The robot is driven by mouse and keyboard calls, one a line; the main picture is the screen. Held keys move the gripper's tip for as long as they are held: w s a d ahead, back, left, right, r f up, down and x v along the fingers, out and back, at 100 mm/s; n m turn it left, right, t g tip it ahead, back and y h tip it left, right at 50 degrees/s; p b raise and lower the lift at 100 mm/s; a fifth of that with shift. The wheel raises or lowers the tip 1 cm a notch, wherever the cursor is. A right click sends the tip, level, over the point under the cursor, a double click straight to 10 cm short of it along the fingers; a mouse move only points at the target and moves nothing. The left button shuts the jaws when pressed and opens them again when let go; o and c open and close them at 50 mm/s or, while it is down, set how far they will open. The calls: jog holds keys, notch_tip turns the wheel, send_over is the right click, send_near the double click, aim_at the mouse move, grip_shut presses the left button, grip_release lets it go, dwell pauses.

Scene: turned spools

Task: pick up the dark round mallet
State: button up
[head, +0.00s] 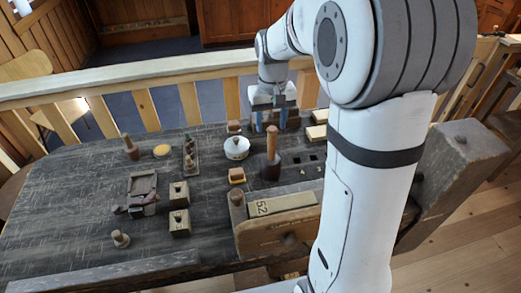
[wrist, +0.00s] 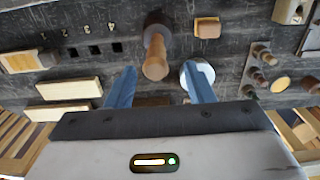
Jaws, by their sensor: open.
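The mallet has a dark round head (head: 270,168) resting on the dark workbench, with its light wooden handle (head: 272,143) standing up. In the wrist view the handle (wrist: 155,55) points toward me, and the dark head (wrist: 158,22) is behind it. My gripper (head: 273,125) is above the far part of the bench, beyond the mallet and apart from it. In the wrist view its two blue fingers (wrist: 162,85) are spread, with nothing held between them. The handle's end shows just beyond the gap between the fingertips.
A white lidded pot (head: 236,148) stands left of the mallet, partly behind a finger in the wrist view. A small orange-brown block (head: 237,175) is near the mallet. A wooden vise (head: 270,235) is at the bench front. Pale blocks (wrist: 70,89) lie left in the wrist view.

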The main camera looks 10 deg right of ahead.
aim_at(272, 141)
jog(key=shift+w+f, duration=0.25)
jog(key=shift+f, duration=0.4)
jog(key=f, duration=0.4)
jog(key=f+p, duration=0.1)
jog(key=f, duration=0.2)
jog(key=shift+d, duration=0.3)
grip_shut()
